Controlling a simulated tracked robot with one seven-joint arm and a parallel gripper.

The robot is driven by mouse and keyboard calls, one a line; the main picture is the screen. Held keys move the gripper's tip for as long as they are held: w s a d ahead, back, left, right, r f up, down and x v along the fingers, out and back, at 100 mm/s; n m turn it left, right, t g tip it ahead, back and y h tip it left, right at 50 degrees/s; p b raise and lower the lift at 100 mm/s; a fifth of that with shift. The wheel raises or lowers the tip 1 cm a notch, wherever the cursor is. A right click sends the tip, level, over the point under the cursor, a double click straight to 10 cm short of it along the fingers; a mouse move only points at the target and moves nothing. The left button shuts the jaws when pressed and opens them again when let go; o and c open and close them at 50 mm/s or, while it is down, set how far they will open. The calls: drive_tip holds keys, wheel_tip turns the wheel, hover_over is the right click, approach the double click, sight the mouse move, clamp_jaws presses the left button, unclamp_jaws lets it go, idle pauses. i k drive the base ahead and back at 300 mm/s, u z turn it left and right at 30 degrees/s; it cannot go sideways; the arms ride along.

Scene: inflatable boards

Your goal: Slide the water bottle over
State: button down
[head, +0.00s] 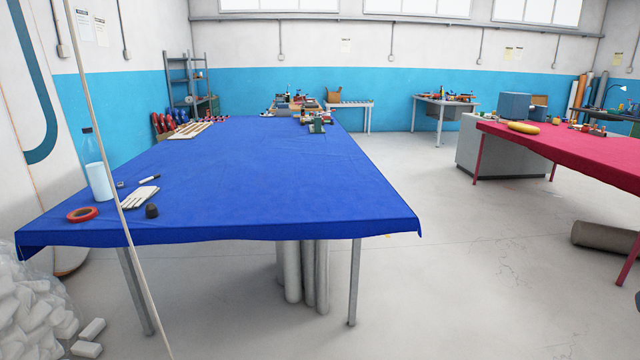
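A clear bluish water bottle (89,147) with a dark cap stands upright near the left edge of the blue-covered table (270,190). A pale blue cylinder (99,182) shows right in front of its lower part; I cannot tell whether it is a separate cup or part of the bottle. My gripper is not in view.
A red tape roll (82,214), pale gloves (140,197), a dark small object (152,211) and a marker (149,177) lie near the bottle. The table's middle and right are clear. A thin pale pole (108,165) crosses the left side. A red-covered table (590,150) stands right.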

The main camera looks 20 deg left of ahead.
sight(91, 153)
drive_tip(key=z, duration=0.55)
drive_tip(key=i, duration=0.15)
drive_tip(key=u, duration=2.85)
drive_tip(key=i, duration=3)
drive_tip(key=z, duration=0.65)
